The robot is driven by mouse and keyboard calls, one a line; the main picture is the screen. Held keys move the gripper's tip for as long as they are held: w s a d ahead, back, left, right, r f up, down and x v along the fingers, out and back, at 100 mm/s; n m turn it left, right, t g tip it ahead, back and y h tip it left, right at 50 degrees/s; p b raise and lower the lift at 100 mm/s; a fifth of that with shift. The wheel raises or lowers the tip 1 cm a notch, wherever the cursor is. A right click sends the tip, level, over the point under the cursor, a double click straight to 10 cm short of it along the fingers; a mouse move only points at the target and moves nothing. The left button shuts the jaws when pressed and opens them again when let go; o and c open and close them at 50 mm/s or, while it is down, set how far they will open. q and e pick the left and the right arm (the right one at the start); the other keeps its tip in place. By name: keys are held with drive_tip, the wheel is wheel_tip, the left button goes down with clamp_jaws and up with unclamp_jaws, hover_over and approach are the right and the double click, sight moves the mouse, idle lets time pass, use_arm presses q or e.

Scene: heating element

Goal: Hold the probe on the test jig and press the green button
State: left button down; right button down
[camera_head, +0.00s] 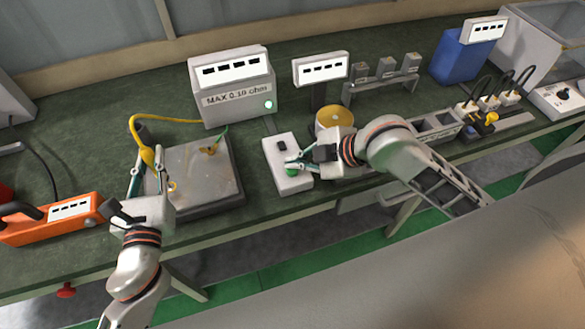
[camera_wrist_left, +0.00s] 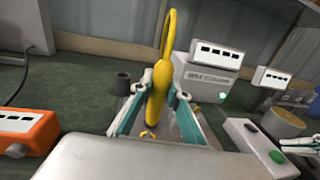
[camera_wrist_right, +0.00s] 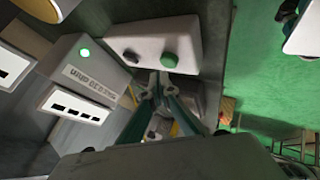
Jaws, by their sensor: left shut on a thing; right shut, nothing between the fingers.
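My left gripper (camera_head: 148,160) is shut on the yellow probe (camera_head: 147,154), which stands about upright over the left side of the test jig (camera_head: 205,187), a grey metal plate. The left wrist view also shows the probe (camera_wrist_left: 160,85) between the fingers; whether its tip touches the jig is hidden. My right gripper (camera_head: 290,163) is shut and empty, its fingertips at the green button (camera_head: 292,172) on a white box (camera_head: 279,148). The right wrist view shows the green button (camera_wrist_right: 170,60) just beyond the fingertips; I cannot tell whether they touch it.
A grey meter (camera_head: 232,88) marked "MAX 0.10 ohm", with a lit green lamp, stands behind. An orange case (camera_head: 45,222) is left of the jig. A yellow roll (camera_head: 335,120) stands just behind my right gripper. A yellow cable (camera_head: 165,118) loops from the probe.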

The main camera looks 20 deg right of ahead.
sight(295, 171)
use_arm(q)
drive_tip(key=shift+f, duration=0.3)
use_arm(e)
drive_tip(key=shift+f, duration=0.15)
drive_tip(key=shift+f, duration=0.35)
drive_tip(key=shift+f, duration=0.5)
idle(0.8)
drive_tip(key=shift+r, duration=0.95)
drive_tip(key=shift+r, duration=0.1)
drive_tip(key=shift+r, duration=2.4)
use_arm(q)
drive_tip(key=shift+r, duration=0.1)
drive_tip(key=shift+r, duration=0.15)
